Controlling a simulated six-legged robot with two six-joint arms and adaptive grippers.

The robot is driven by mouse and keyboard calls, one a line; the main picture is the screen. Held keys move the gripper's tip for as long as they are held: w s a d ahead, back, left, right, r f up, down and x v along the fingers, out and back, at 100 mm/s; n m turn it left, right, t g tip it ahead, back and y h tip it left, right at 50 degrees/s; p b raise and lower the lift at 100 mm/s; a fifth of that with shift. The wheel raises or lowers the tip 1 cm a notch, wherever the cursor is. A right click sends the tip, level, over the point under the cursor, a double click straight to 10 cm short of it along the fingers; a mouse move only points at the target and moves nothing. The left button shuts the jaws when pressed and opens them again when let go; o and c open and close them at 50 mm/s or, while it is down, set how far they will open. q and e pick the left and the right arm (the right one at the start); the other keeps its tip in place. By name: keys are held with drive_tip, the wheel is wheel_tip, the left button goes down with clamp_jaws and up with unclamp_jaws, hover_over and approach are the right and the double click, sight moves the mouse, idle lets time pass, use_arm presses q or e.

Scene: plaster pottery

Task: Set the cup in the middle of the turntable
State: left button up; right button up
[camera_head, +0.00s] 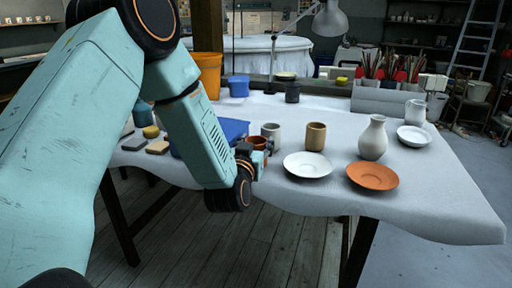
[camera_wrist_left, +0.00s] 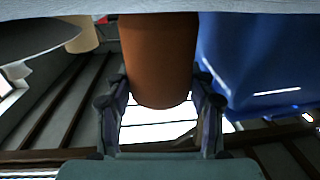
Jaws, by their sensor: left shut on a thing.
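A terracotta-brown cup (camera_head: 257,142) is at the front edge of the white-covered table, by my left gripper (camera_head: 260,153). In the left wrist view the cup (camera_wrist_left: 160,60) fills the space between the two fingers of the left gripper (camera_wrist_left: 160,98), which is shut on it. The arm hides part of the cup in the head view. I cannot tell whether the cup's base touches the table. No turntable can be clearly made out in either view. My right gripper is not in view.
A grey cup (camera_head: 271,131) and a tan cup (camera_head: 316,137) stand close behind and right. A white saucer (camera_head: 307,166), a terracotta saucer (camera_head: 372,176) and a white vase (camera_head: 373,139) stand farther right. A blue object (camera_head: 229,128) lies left of the cup. The front right cloth is clear.

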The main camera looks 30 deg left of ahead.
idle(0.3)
use_arm(q)
drive_tip(key=o, duration=1.4)
drive_tip(key=shift+c, duration=0.2)
